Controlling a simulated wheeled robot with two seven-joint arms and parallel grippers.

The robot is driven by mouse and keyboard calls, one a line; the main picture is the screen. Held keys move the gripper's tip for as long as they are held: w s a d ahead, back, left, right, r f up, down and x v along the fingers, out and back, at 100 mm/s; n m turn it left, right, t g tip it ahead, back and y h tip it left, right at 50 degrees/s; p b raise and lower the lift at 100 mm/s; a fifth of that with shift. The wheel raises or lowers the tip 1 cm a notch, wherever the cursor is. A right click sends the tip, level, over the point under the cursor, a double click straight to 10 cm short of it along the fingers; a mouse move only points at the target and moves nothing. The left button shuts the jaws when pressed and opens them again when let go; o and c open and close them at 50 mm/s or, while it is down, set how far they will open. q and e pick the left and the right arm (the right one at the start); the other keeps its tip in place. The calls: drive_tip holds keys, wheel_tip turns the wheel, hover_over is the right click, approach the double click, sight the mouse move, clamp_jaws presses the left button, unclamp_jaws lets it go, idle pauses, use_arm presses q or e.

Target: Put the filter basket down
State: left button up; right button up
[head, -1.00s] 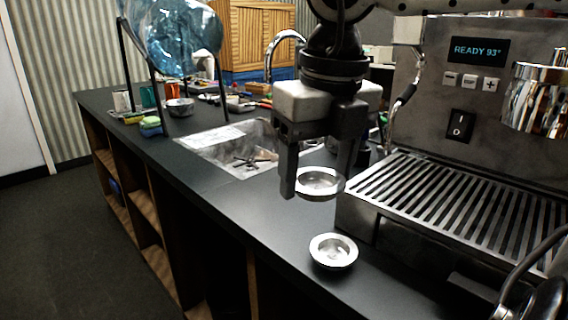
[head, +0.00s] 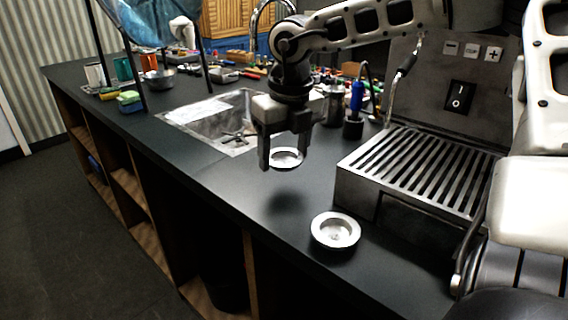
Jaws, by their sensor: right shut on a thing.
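My right gripper (head: 285,152) is shut on a shallow round silver filter basket (head: 288,157). The basket is held above the dark counter (head: 232,212), between the sink and the brewer, and a soft shadow lies on the counter below it. The fingers stand on either side of the basket and cover part of its rim. A second, similar silver basket (head: 335,231) rests upright on the counter, nearer the front and in front of the brewer's left corner. My left gripper is not in view.
The brewer (head: 420,185) with its slatted drip tray stands at the right. The sink (head: 215,118) lies behind the held basket. A blue-handled tool (head: 356,100) stands behind, to the right. Bare counter lies around the shadow. My arm links cover the right side.

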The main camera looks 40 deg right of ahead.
sight(284, 161)
drive_tip(key=shift+w+d+f, duration=0.25)
drive_tip(key=shift+w+f, duration=0.05)
drive_tip(key=shift+f, duration=0.2)
wheel_tip(284, 161, down, 3)
drive_tip(key=shift+r, duration=0.1)
drive_tip(key=shift+f+b, duration=0.3)
drive_tip(key=shift+b, duration=0.15)
drive_tip(key=o, duration=1)
drive_tip(key=shift+r, duration=0.15)
drive_tip(key=shift+r+p, duration=0.4)
drive_tip(key=shift+p, duration=0.15)
drive_tip(key=r, duration=0.3)
drive_tip(key=s+r, duration=0.1)
drive_tip(key=r, duration=0.7)
drive_tip(key=shift+s+a+r, duration=0.15)
drive_tip(key=shift+s+r, duration=0.1)
drive_tip(key=shift+s, duration=0.05)
